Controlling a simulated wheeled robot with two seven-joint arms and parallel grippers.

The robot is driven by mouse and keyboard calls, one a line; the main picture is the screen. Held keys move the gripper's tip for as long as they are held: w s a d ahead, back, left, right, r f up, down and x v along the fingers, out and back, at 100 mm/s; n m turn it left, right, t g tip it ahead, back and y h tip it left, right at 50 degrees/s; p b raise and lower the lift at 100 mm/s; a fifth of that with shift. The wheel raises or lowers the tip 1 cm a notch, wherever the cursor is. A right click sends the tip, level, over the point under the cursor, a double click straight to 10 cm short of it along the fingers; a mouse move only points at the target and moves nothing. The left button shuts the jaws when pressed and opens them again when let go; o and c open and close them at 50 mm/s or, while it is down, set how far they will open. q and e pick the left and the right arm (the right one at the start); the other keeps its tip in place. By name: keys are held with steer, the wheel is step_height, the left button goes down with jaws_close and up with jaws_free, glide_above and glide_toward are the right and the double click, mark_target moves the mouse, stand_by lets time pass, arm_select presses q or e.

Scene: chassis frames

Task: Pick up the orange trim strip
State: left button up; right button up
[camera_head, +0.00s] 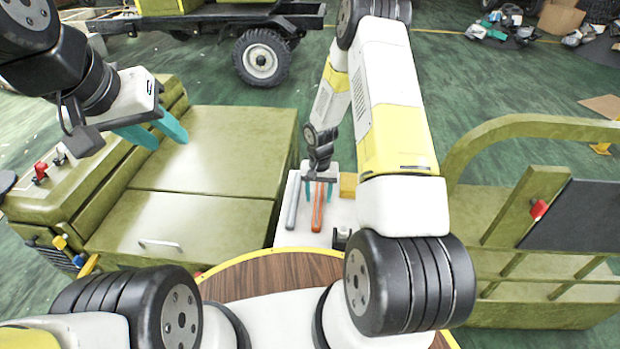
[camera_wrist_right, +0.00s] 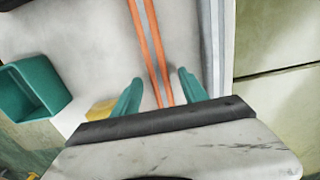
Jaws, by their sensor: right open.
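The orange trim strip (camera_head: 317,208) lies on a small white table (camera_head: 288,238) in the head view. It shows as a long orange strip with a grey middle (camera_wrist_right: 150,45) in the right wrist view. My right gripper (camera_head: 319,199) is above the strip, with its teal fingers open on either side of it; in the wrist view the strip passes between the fingertips (camera_wrist_right: 160,88). I cannot tell whether the fingers touch it. My left gripper (camera_head: 168,133) is at the upper left, over the green vehicle part, with its teal fingers apart and nothing between them.
A grey strip (camera_head: 292,200) lies left of the orange one. A yellow block (camera_head: 348,185) sits at the table's right. A teal bin (camera_wrist_right: 38,88) shows in the wrist view. Green vehicle bodies (camera_head: 205,200) stand to the left and a green frame (camera_head: 530,290) to the right.

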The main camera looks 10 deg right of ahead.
jaws_close()
steer(key=shift+r, duration=0.1)
